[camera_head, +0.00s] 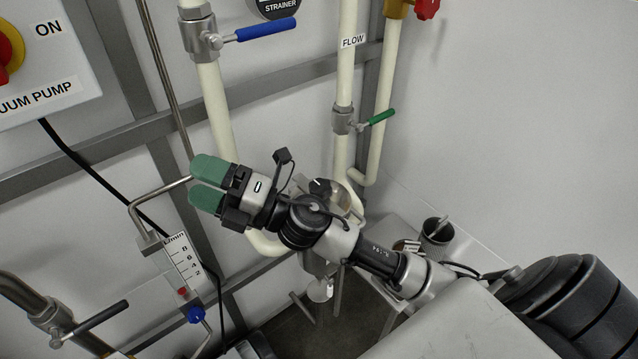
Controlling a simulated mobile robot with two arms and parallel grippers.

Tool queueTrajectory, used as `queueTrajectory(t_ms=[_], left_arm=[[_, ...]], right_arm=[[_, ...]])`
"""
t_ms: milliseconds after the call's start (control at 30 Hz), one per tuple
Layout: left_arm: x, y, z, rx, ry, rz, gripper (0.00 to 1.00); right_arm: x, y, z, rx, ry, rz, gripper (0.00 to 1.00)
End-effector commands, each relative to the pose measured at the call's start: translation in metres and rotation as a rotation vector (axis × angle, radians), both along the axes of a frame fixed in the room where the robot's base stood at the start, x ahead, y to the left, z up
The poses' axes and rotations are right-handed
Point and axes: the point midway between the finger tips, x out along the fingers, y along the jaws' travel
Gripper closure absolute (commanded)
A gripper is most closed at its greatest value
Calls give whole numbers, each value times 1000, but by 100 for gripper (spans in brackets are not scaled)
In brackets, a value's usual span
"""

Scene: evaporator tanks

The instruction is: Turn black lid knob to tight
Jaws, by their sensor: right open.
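My right gripper (203,182) has green finger pads and points left in front of the wall piping. Its jaws are open, with nothing between them. A black knob (321,186) with a pale mark shows just behind my right wrist, on top of a small steel vessel (345,201); it looks like the black lid knob. My arm hides part of the knob and much of the vessel. The gripper is well to the left of the knob and not touching it. How far the knob is turned cannot be read. My left gripper is not in view.
Cream pipes carry a blue-handled valve (266,29) and a green-handled valve (381,117). A flow gauge (184,262) and a bent steel pipe (150,197) stand below and left of the gripper. A dark cup (436,236) stands on a steel table at right.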

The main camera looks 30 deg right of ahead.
Motion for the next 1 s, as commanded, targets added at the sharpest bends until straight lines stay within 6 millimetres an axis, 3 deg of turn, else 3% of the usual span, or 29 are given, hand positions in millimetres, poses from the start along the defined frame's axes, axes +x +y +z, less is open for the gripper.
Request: queueTrajectory(t_ms=[167,267,333,467,567,700,800,900,1000], left_arm=[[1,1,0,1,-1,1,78],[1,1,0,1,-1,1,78],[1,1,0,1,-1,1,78],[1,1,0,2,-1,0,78],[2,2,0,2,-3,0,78],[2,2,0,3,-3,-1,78],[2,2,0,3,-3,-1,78],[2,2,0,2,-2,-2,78],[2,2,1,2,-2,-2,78]], right_arm=[[-4,26,-13,-461,-281,256,21],[-1,20,-34,-738,-380,390,21],[4,7,-51,-939,-421,478,21],[19,-42,-76,-1316,-422,631,21],[32,-95,-84,-1593,-351,733,21],[41,-169,-76,-1888,-182,838,21],[41,-207,-66,-2013,-63,885,21],[40,-229,-59,-2077,15,911,21],[39,-236,-59,-2100,46,924,21]])
